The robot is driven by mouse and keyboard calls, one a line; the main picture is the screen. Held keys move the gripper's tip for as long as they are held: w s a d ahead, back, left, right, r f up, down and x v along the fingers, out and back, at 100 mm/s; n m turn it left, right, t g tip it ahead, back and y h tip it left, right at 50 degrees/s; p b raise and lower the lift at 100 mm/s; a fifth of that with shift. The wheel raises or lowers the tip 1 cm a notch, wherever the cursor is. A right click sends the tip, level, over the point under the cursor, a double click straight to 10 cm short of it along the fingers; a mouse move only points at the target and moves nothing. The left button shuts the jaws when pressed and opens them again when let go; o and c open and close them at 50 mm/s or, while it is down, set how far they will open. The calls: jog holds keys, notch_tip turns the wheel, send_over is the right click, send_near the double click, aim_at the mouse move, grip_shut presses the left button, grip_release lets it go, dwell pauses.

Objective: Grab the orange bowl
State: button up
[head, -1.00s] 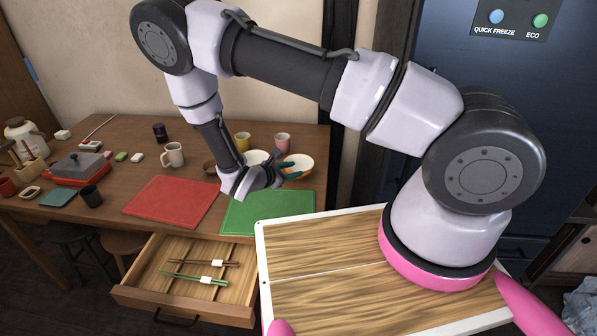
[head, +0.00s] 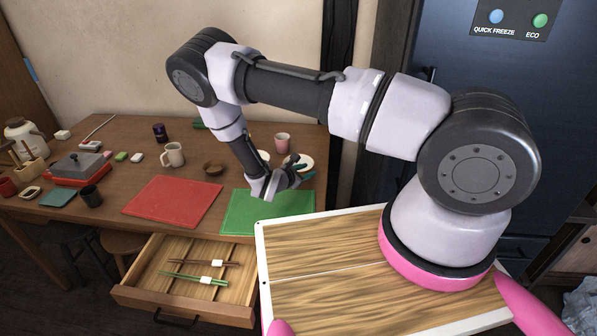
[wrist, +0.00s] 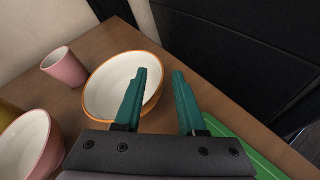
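The orange bowl (wrist: 108,92) has a white inside and an orange rim and sits upright on the wooden table. In the head view the bowl (head: 306,159) is partly hidden behind my gripper (head: 297,170).
A pink bowl (wrist: 30,142) stands left of the orange bowl, and a pink cup (wrist: 64,66) stands behind. A green mat (head: 240,213) and a red mat (head: 172,202) lie in front. A brown bowl (head: 213,168) is farther left. An open drawer (head: 190,275) holds chopsticks.

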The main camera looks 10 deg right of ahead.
jog(key=shift+w+d+f, duration=0.1)
jog(key=shift+w+d, duration=0.05)
jog(key=shift+w, duration=0.05)
grip_shut()
dwell(1.3)
